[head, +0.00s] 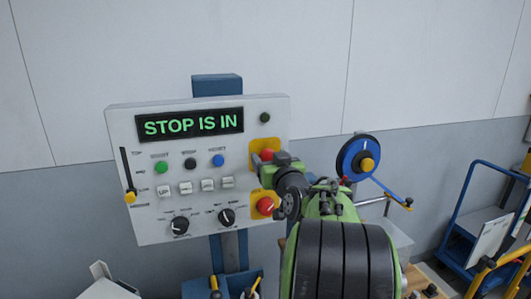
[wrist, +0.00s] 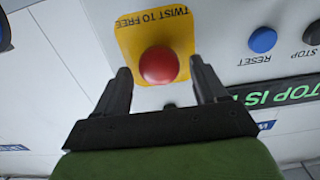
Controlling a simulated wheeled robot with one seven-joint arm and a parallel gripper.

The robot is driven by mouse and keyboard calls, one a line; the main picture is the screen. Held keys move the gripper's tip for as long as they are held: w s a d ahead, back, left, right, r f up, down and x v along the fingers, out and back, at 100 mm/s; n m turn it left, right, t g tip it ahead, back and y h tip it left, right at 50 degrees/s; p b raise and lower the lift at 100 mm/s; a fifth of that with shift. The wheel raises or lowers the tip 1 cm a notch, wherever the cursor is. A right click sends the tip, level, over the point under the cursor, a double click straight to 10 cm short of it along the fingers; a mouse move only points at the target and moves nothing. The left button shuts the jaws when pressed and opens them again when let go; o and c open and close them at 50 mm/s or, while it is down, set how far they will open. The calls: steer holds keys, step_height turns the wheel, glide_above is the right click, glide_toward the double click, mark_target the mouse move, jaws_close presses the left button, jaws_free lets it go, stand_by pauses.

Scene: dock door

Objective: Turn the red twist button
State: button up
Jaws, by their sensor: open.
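The red twist button (head: 267,154) is a round red knob on a yellow plate at the right side of the control panel. In the wrist view the button (wrist: 158,65) is smooth and domed, and its yellow plate (wrist: 180,40) reads "TWIST TO FREE". My gripper (head: 270,166) is at this upper plate in the head view and partly covers it. In the wrist view my gripper (wrist: 160,66) is open, with one finger on each side of the button. I cannot tell whether either finger touches it.
The grey panel (head: 125,222) has a display (head: 190,124) reading "STOP IS IN". A second red knob (head: 265,206) sits below on another yellow plate. A blue reset button (wrist: 262,40) is close by. A blue handwheel (head: 345,160) stands right of my arm, with a blue cart (head: 455,215) beyond.

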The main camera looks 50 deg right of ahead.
steer(key=shift+w+d, duration=0.3)
steer(key=shift+w, duration=0.15)
steer(key=shift+a, duration=0.1)
steer(key=c, duration=1)
